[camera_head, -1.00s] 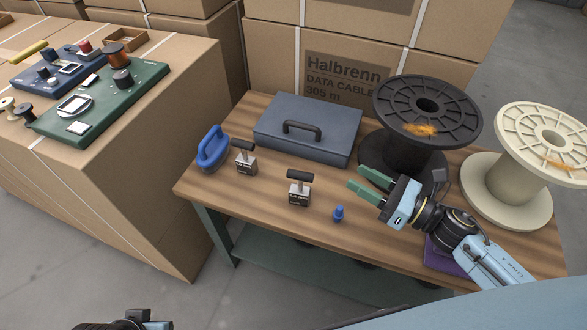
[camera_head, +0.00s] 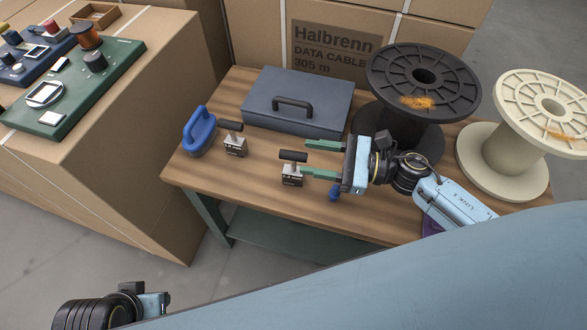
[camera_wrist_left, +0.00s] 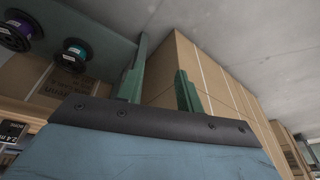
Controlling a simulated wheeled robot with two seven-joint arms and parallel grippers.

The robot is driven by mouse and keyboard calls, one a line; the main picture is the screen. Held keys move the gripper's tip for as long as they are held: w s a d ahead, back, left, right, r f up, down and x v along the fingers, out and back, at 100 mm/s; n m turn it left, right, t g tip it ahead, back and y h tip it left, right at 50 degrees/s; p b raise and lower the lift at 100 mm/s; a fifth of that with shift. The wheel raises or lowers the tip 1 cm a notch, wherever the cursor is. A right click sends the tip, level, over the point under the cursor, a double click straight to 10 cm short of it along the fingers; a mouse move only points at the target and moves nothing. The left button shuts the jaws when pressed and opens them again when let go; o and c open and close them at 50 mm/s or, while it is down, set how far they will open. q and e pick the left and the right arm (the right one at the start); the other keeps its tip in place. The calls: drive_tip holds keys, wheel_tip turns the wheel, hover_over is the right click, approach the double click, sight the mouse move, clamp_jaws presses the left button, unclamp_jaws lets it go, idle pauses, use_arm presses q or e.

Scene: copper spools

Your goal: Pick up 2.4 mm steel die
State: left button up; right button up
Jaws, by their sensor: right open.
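Two small steel blocks with black bar handles stand on the wooden table. The left block (camera_head: 235,146) is beside a blue-handled tool. The right block (camera_head: 292,176) is further forward. Their markings are too small to read in the head view, so I cannot tell which is 2.4 mm. My right gripper (camera_head: 306,158) is open, its green fingers pointing left, with the tips at the right end of the right block's handle. In the left wrist view my left gripper (camera_wrist_left: 162,56) is open and empty. A label beginning "2.4 m" (camera_wrist_left: 12,130) shows at lower left there.
A blue-grey case (camera_head: 320,118) lies behind the blocks. A black spool (camera_head: 422,80) and a cream spool (camera_head: 545,110) stand right. The blue-handled tool (camera_head: 199,132) is at the left edge. A small blue item (camera_head: 334,195) sits below my right gripper.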

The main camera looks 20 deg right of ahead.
sight(294, 153)
drive_tip(key=x, duration=0.4)
drive_tip(key=shift+w+a+f, duration=0.1)
drive_tip(key=shift+a+f, duration=0.1)
drive_tip(key=shift+a, duration=0.15)
use_arm(q)
drive_tip(key=shift+s+d+r, duration=0.15)
drive_tip(key=shift+d+r, duration=0.05)
drive_tip(key=shift+r, duration=0.6)
use_arm(e)
drive_tip(key=shift+c, duration=0.2)
clamp_jaws()
drive_tip(key=shift+r, duration=0.1)
